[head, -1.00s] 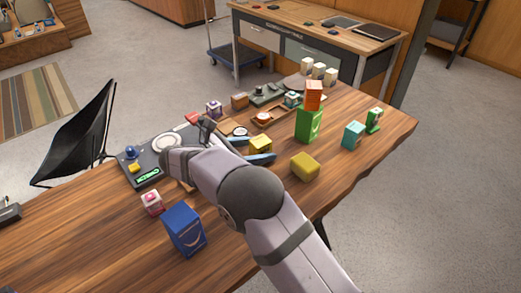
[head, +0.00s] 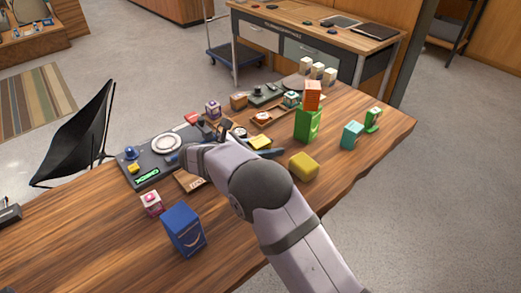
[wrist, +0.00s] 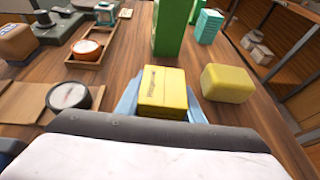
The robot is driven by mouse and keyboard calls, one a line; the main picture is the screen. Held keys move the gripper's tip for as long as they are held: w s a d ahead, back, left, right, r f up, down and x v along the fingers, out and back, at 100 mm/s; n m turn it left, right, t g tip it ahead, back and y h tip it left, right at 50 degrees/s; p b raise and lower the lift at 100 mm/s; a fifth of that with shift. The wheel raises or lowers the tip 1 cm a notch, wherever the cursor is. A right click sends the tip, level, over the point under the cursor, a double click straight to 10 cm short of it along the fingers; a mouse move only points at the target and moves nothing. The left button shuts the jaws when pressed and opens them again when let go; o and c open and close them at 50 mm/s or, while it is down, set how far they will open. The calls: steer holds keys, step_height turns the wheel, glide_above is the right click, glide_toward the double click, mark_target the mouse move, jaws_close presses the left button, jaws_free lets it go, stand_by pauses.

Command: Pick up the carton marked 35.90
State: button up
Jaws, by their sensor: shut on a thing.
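A yellow carton (wrist: 164,86) stands between the two blue fingers of my gripper (wrist: 163,103) in the wrist view. My gripper is shut on it, one finger on each side. Small dark print runs along its top, too small to read. In the head view the same carton (head: 260,142) shows just past my wrist, partly hidden by the arm. I cannot tell whether it touches the table. A second, mustard-yellow carton (head: 303,166) lies apart to the right, also in the wrist view (wrist: 227,83); no mark on it is readable.
A green carton (head: 308,125) with an orange one (head: 313,96) on top stands behind. A teal carton (head: 352,135) is further right. A blue box (head: 184,230) is at front.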

steer(key=shift+r, duration=0.1)
step_height(320, 180, up, 10)
stand_by(0.6)
